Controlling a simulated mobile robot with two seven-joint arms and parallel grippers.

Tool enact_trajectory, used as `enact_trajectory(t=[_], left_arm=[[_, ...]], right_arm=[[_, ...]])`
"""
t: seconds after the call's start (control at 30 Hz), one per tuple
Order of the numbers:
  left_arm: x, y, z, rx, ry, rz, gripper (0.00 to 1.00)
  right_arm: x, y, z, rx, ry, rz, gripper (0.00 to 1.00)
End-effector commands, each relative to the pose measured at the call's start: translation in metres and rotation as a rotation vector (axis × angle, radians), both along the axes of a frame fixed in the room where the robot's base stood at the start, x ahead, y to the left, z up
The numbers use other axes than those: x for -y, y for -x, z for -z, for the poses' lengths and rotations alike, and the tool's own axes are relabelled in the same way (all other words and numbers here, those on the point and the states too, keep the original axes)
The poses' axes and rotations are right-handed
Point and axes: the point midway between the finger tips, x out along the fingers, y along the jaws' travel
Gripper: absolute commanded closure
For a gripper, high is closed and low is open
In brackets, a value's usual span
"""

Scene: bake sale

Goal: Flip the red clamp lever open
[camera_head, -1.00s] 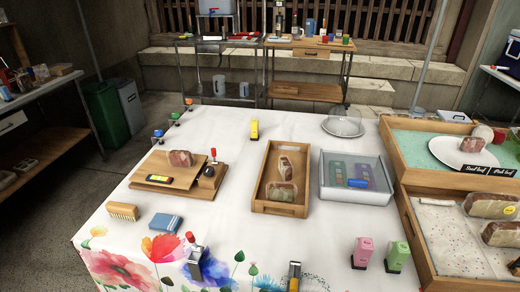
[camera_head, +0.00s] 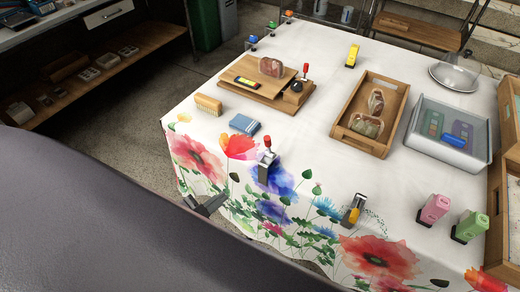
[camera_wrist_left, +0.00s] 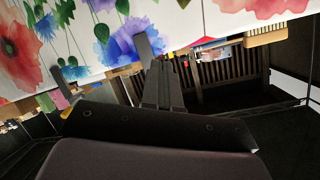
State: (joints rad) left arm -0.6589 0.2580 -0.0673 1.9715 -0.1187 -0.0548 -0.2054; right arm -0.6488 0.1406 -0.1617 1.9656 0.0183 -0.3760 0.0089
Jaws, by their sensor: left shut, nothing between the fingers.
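The clamp (camera_head: 265,171) with a red lever (camera_head: 267,143) sits on the front part of the flowered cloth in the head view. Its red tip points up. My left gripper (camera_head: 216,203) is at the table's front edge, to the left of and nearer than the clamp, apart from it. Its fingers are shut and empty. In the left wrist view the shut fingers (camera_wrist_left: 164,75) point towards the cloth's edge, close to a grey bar that I cannot identify surely. My right gripper is not in view.
A second clamp with an orange lever (camera_head: 354,214) stands further right along the edge. A blue box (camera_head: 244,124) and a brush (camera_head: 208,104) lie behind the red clamp. A wooden board (camera_head: 265,95) and a wooden tray (camera_head: 339,133) are further back. The cloth (camera_head: 305,150) between is clear.

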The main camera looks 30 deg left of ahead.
Motion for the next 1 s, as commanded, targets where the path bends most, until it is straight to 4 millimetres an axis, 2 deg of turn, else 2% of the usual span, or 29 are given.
enact_trajectory(t=[0.03, 0.13, 0.3, 0.4, 0.5, 0.67, 1.0], left_arm=[[-0.012, -0.006, 0.005, 0.103, -0.116, 0.058, 1.00], [-0.024, -0.013, -0.014, 0.320, -0.351, 0.182, 1.00], [-0.024, -0.010, -0.041, 0.648, -0.691, 0.380, 1.00], [-0.020, -0.003, -0.049, 0.787, -0.825, 0.467, 1.00], [-0.016, 0.003, -0.055, 0.876, -0.903, 0.522, 1.00], [-0.012, 0.004, -0.060, 0.923, -0.941, 0.547, 1.00], [0.015, -0.030, -0.070, 0.923, -0.939, 0.545, 1.00]], right_arm=[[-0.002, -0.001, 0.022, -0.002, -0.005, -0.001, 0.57], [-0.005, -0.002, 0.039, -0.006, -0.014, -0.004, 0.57], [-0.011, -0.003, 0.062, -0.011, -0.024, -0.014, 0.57], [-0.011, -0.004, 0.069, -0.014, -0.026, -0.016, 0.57], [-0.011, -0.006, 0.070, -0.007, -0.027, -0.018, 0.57], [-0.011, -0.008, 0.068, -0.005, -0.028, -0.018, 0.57], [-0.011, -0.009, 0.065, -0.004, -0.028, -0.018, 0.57]])
